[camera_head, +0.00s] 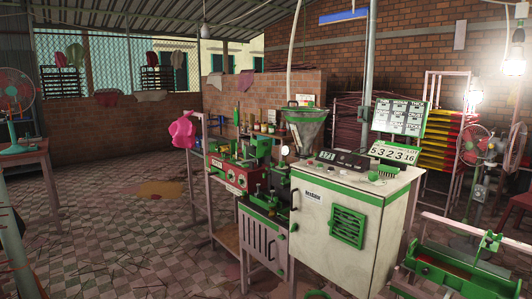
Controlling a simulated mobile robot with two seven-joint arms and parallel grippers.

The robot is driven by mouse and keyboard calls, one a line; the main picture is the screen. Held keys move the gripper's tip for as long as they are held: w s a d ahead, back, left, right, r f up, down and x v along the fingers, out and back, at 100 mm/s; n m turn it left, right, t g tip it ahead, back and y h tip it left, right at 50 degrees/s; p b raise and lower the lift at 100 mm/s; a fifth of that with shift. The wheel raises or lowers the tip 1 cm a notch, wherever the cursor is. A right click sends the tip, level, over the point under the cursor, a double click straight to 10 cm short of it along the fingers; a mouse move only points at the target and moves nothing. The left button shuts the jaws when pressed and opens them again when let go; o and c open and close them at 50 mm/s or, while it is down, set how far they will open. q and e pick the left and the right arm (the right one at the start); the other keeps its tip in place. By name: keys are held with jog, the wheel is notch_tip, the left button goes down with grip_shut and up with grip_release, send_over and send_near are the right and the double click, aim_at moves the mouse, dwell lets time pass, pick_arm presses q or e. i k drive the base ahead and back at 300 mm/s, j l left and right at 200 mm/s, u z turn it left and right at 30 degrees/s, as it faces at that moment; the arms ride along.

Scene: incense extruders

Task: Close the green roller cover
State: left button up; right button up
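The green roller cover cannot be told for certain. A green-framed machine (455,272) stands at the bottom right, cut off by the frame edge, with a pale bar (456,224) above it and a dark red inside showing from above. Another green assembly (262,204) sits on the front of the extruder, beside its white cabinet (335,235), with small dark parts around it. Whether any cover there is open or shut is too small to tell. Neither of my grippers is in view.
A small red and green machine (233,175) stands on a bench left of the cabinet. A pink cloth (183,132) hangs on a rack. A table (24,155) with a fan stands at far left. The tiled floor (110,235) at left is mostly clear.

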aim_at(264, 147)
jog(key=i+j+u, duration=0.5)
jog(key=i+u, duration=0.2)
jog(key=i, duration=0.15)
jog(key=i+j+u, duration=0.1)
jog(key=i+u, duration=0.25)
jog(key=i, duration=1.3)
jog(key=i+j+z, duration=0.15)
jog(key=i+z, duration=0.15)
jog(key=i, duration=0.2)
jog(key=i+j+z, duration=0.25)
jog(key=i, duration=0.2)
